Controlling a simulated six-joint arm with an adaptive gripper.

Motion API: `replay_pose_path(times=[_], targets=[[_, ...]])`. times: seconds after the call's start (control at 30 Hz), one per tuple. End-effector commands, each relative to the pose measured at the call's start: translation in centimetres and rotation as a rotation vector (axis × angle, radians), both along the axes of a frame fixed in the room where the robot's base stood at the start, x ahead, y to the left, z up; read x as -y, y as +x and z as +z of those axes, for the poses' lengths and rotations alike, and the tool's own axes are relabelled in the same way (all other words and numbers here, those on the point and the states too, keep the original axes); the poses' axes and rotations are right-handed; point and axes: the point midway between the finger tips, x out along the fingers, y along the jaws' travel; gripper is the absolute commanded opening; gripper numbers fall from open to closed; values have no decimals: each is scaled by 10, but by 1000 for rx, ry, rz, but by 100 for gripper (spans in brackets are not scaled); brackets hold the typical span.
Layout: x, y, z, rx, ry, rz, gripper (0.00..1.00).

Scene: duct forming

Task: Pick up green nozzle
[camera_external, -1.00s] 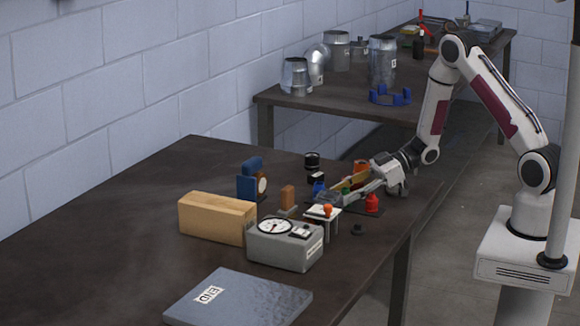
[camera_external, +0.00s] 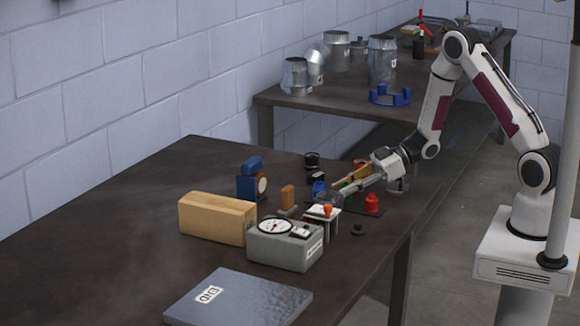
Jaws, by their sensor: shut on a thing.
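The green nozzle (camera_external: 341,184) shows as a small green patch between the fingers of my gripper (camera_external: 338,193), near the right end of the front table. My gripper reaches in from the right, its fingers pointing left and slightly down. It is shut on the green nozzle. The fingers and nearby small things hide most of the nozzle, and I cannot tell how far it is from the surface below.
A red nozzle (camera_external: 371,204) stands just right of the fingers and a blue one (camera_external: 318,188) just left. A small white stand (camera_external: 322,211) with an orange top, a grey gauge box (camera_external: 284,247) and a tan block (camera_external: 217,218) are nearby.

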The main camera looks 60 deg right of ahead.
Motion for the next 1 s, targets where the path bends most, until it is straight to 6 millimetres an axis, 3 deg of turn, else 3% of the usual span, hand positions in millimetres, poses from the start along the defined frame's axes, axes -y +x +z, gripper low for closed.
replay_pose_path(times=[0.6,1.0], targets=[[0,0,69,3,-2,-1,8],[0,0,84,1,0,-1,8]])
